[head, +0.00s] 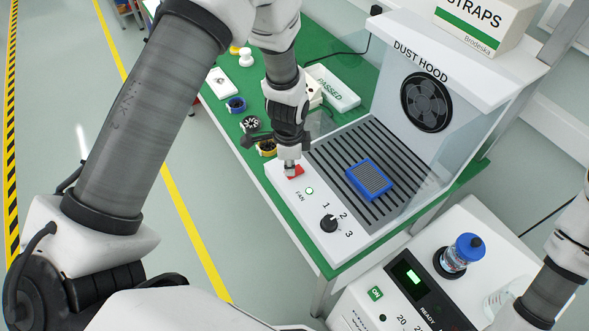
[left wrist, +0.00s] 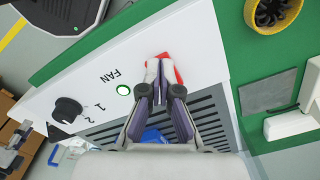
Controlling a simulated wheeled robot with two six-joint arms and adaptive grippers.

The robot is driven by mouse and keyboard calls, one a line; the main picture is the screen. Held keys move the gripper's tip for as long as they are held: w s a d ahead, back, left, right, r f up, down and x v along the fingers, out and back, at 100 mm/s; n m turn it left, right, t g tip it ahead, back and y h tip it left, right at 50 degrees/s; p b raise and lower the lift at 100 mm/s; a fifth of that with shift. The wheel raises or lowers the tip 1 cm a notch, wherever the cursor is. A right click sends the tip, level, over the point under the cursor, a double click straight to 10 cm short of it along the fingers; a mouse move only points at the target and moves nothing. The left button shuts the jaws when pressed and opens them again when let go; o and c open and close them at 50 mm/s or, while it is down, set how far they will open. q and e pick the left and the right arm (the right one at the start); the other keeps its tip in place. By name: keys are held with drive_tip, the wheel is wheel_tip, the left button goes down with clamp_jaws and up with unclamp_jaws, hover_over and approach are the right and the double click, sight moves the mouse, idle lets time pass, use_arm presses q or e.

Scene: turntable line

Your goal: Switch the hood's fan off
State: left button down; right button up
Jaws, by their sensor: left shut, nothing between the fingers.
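The dust hood (head: 400,95) stands on the green bench, with a round black fan (head: 426,102) in its back panel. Its white front panel carries a red switch (head: 295,172), a small green lamp (head: 309,190) by the word FAN, and a black knob (head: 328,223) marked 1, 2, 3. The lamp (left wrist: 124,89) looks lit green with a pale middle. My left gripper (head: 290,170) is shut and empty, its tips at the red switch. In the left wrist view the fingertips (left wrist: 158,66) cover part of the red switch (left wrist: 172,66); I cannot tell if they touch it. My right gripper is out of view.
A blue-framed filter (head: 369,180) lies on the hood's slotted grille. Black and yellow round parts (head: 266,147) and a PASSED tray (head: 334,88) lie left of the hood. A white READY machine with a blue-capped bottle (head: 462,254) stands at front right.

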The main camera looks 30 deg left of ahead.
use_arm(q)
drive_tip(key=shift+f, duration=0.15)
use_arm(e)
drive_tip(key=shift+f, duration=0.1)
use_arm(q)
wheel_tip(320, 180, up, 2)
drive_tip(key=shift+w+r+p, duration=0.1)
drive_tip(key=shift+r+p, duration=0.05)
drive_tip(key=shift+p, duration=0.8)
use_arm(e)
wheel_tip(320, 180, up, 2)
use_arm(q)
wheel_tip(320, 180, up, 5)
drive_tip(key=p, duration=0.4)
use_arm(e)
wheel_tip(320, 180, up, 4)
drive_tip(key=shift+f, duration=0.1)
use_arm(q)
drive_tip(key=shift+f, duration=0.2)
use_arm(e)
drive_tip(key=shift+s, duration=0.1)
